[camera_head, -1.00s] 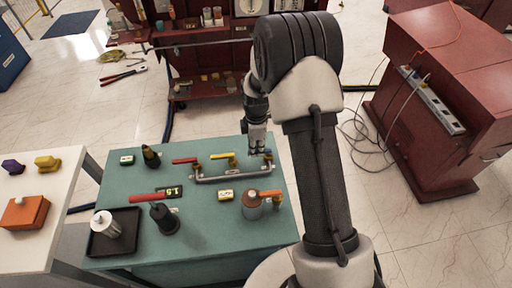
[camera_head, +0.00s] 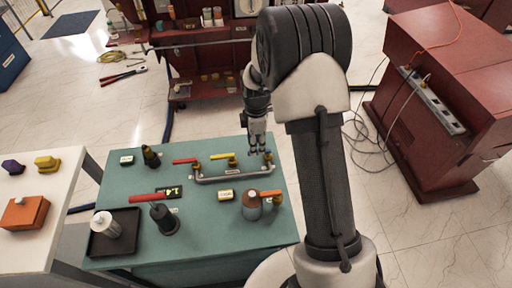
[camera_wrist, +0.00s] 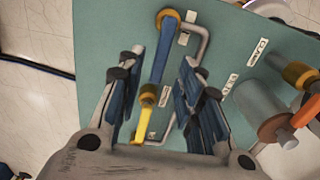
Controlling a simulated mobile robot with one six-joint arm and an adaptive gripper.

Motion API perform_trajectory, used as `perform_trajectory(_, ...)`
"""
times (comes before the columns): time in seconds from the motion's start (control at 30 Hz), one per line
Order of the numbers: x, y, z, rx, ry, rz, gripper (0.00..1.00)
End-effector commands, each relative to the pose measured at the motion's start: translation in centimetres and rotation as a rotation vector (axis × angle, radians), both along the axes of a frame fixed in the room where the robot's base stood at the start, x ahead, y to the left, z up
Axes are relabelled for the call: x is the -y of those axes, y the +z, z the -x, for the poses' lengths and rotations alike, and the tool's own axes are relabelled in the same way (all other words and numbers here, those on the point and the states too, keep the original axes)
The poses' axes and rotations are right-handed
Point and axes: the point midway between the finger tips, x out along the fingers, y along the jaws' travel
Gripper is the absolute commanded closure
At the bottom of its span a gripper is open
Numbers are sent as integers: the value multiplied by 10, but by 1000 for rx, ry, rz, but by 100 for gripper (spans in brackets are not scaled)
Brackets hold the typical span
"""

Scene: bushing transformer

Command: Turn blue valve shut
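The blue valve (camera_head: 268,156) sits at the right end of a grey pipe (camera_head: 233,178) on the green table. In the wrist view its long blue handle (camera_wrist: 163,50) runs from a brass ring toward the yellow valve (camera_wrist: 147,108). My gripper (camera_head: 257,151) is above and beside it at the table's far edge. In the wrist view my gripper (camera_wrist: 162,62) is open, with one finger on each side of the blue handle. I see gaps on both sides; contact is not visible. The yellow valve (camera_head: 222,156) and red valve (camera_head: 186,161) are farther left on the pipe.
A brown bottle-shaped part with an orange handle (camera_head: 268,193) is in front of the blue valve. A black tray (camera_head: 100,243) holds a metal part at front left. A red cabinet (camera_head: 440,100) stands right.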

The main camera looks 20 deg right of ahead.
Motion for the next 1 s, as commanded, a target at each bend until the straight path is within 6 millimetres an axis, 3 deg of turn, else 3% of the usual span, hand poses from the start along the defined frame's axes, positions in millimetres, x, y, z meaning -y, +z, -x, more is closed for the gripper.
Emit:
perform_trajectory(0.2,0,50,-1,6,0,1,67)
perform_trajectory(0.4,0,81,0,1,1,0,67)
perform_trajectory(0.6,0,92,0,0,1,0,67)
perform_trajectory(1.0,0,92,0,-1,1,0,67)
